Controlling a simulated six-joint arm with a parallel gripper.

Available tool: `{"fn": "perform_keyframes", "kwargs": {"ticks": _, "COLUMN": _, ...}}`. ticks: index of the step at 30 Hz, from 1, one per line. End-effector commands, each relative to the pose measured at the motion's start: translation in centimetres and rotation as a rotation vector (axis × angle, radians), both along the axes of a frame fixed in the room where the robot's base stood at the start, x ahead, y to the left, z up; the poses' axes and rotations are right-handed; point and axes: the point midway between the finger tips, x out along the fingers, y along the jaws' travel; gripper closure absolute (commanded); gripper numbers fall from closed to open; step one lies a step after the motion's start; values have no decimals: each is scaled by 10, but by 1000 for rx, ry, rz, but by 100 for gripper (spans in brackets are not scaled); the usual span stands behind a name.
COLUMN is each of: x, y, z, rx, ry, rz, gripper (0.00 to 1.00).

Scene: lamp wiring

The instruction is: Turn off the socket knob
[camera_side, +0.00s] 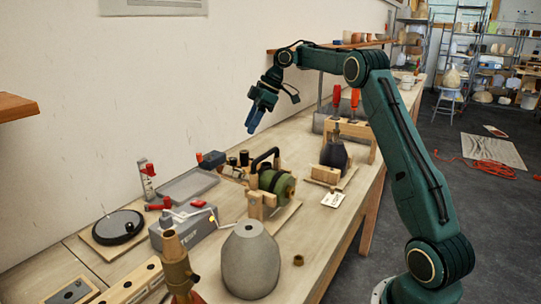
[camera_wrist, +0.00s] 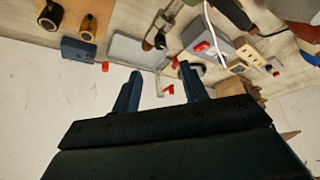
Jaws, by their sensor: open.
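A brass lamp socket (camera_side: 176,262) stands upright in the front of the side view, cut off by the lower edge. A small dark brown piece shows at its lower right, but I cannot tell whether it is the knob or how it is turned. A grey lamp base (camera_side: 250,262) stands right of the socket. My gripper (camera_side: 252,126) hangs high over the back part of the bench, well apart from the socket. In the wrist view my gripper (camera_wrist: 160,70) has two blue fingers spread apart with nothing between them. I cannot pick out the knob in the wrist view.
A grey box with a red switch (camera_side: 184,226), a grey tray (camera_side: 188,185) and a green spool (camera_side: 276,186) crowd the bench. A round black device (camera_side: 119,227) sits at the left. The white wall runs along the bench's left side. The air around my gripper is clear.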

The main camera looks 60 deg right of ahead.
Motion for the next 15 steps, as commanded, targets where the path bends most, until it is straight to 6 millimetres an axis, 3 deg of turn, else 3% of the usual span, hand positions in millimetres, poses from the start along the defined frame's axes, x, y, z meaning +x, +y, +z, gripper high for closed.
{"fn": "perform_keyframes", "kwargs": {"ticks": 15, "x": -7, "y": -8, "z": 20, "rx": 1, "ry": -1, "rz": 0, "gripper": 57}}
